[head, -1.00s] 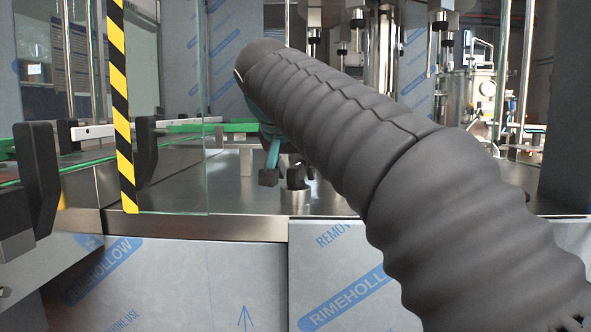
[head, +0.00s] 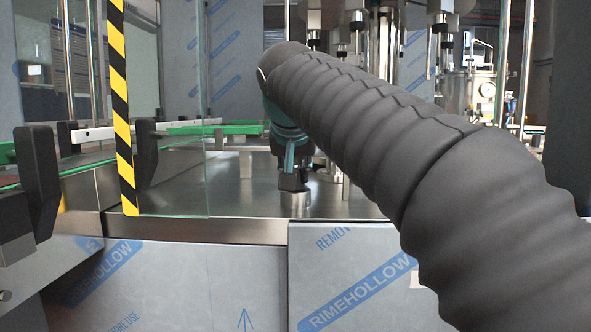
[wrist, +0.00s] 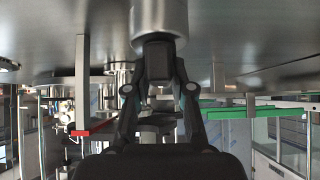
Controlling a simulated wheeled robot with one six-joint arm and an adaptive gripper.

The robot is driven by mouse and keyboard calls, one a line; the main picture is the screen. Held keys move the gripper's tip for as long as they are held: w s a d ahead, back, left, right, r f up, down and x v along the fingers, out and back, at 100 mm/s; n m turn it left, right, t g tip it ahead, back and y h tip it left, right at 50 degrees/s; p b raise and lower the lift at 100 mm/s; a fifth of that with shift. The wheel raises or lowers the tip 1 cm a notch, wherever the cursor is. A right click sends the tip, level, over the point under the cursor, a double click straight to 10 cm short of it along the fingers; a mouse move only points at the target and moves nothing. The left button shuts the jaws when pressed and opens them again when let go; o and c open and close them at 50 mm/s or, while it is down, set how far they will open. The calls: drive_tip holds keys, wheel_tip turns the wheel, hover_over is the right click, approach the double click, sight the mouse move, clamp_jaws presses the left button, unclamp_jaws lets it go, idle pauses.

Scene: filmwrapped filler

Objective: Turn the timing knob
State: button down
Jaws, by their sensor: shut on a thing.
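The timing knob (head: 295,202) is a short metallic cylinder standing on the steel deck (head: 250,190), just behind the front edge. Its upper part is hidden by my gripper (head: 293,182), which points down onto it. In the wrist view the picture is upside down, and the knob's silvery body (wrist: 159,18) hangs at the top centre. My gripper (wrist: 159,48) has its fingers drawn together at the knob's end and is shut on it. The exact finger contact is hard to make out.
A clear guard panel with a yellow-and-black striped edge (head: 122,110) stands left of the knob. Green-edged conveyor rails (head: 190,129) run behind it. Metal posts and machine heads stand at the back. The deck around the knob is mostly clear.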

drive_tip(key=c, duration=1)
unclamp_jaws()
drive_tip(key=v, duration=1.2)
drive_tip(key=shift+w+f, duration=0.1)
drive_tip(key=shift+f, duration=0.05)
drive_tip(key=x, duration=1.2)
drive_tip(key=shift+m+h, duration=0.3)
drive_tip(key=shift+m, duration=0.1)
